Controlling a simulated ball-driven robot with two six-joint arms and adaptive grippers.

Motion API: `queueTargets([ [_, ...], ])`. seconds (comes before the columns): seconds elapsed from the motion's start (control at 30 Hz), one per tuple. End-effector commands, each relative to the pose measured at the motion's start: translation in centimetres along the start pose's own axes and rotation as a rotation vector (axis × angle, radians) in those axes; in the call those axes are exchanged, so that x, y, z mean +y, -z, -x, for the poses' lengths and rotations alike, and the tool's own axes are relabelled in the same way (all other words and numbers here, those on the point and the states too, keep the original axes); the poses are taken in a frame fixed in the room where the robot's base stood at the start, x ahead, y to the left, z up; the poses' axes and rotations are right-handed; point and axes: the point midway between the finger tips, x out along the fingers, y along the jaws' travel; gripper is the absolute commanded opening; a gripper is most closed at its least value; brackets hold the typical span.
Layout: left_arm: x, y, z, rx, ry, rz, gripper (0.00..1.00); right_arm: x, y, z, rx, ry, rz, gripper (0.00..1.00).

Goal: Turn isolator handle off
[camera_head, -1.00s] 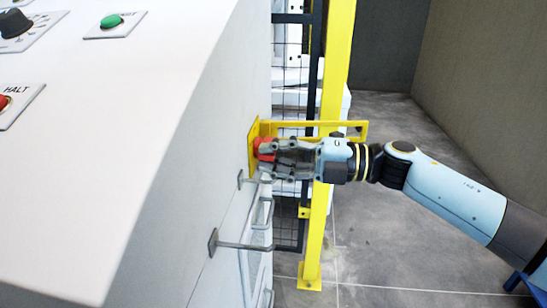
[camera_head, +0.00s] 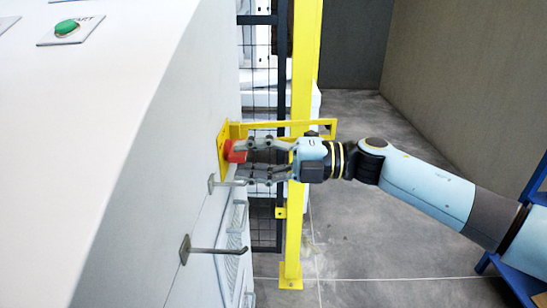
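The red isolator handle (camera_head: 235,151) sits on a yellow plate (camera_head: 223,150) on the side face of the white cabinet, seen nearly edge-on. My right gripper (camera_head: 246,161) comes in from the right at the handle. Its fingers are spread, one at the handle's height and one below it, with a gap between them. The upper fingertip is very near or touching the red handle; I cannot tell which. The exact angle of the handle is hard to read from here. My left gripper is not in view.
The white cabinet (camera_head: 110,130) fills the left, with a green start button (camera_head: 67,28) on top. Grey bar handles (camera_head: 215,249) stick out below the isolator. A yellow post (camera_head: 300,200) and mesh fence stand behind the gripper. A blue frame (camera_head: 525,283) is at right.

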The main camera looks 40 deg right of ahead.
Motion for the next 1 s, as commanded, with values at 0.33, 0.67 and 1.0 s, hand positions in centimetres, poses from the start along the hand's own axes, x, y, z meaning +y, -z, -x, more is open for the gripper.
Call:
queueTargets([
  [0.33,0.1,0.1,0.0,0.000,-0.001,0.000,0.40,-0.2,0.0,7.5,0.002,0.009,-0.001,0.36],
  [0.67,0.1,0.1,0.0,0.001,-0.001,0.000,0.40,-0.1,0.0,11.0,0.000,0.003,0.000,0.36],
  [1.0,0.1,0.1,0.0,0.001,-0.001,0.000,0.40,0.0,0.0,11.1,0.000,0.002,0.001,0.36],
])
